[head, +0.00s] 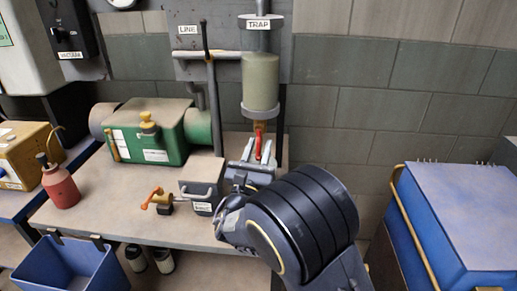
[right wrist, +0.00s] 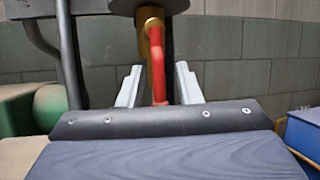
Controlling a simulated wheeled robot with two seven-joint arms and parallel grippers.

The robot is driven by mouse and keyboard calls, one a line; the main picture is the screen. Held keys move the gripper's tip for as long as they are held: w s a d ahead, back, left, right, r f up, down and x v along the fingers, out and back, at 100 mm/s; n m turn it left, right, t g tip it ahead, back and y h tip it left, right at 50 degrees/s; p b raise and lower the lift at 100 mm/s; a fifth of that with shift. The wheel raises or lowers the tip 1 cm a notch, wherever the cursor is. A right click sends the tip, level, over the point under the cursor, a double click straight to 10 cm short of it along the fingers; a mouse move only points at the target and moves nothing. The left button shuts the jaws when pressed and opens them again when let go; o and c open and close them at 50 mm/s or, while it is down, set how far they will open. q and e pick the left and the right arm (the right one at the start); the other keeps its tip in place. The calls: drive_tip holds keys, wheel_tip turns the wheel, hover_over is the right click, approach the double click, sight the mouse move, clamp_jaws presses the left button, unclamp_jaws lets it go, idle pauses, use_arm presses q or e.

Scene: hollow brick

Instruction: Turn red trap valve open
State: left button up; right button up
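The red trap valve handle (head: 259,141) hangs down from a brass body under the clear trap cylinder (head: 260,82), which is labelled TRAP. My right gripper (head: 258,151) is at the handle, below the cylinder. In the right wrist view the red handle (right wrist: 158,62) stands upright between the two grey fingers (right wrist: 157,86), with a visible gap on each side. The right gripper is open around it. The handle's lower end is partly hidden behind the gripper body in the right wrist view. My left gripper is not in view.
A green pump (head: 150,130), a red bottle (head: 60,184), a metal box (head: 202,182) and an orange-handled valve (head: 158,199) stand on the bench (head: 105,208). A blue bin (head: 70,265) is at the front left. A blue cabinet (head: 460,215) stands at the right.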

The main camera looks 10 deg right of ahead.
drive_tip(key=v, duration=0.7)
drive_tip(key=shift+s+a+b, duration=0.2)
drive_tip(key=shift+s+b, duration=0.1)
drive_tip(key=shift+b, duration=0.05)
drive_tip(key=shift+d+f, duration=0.1)
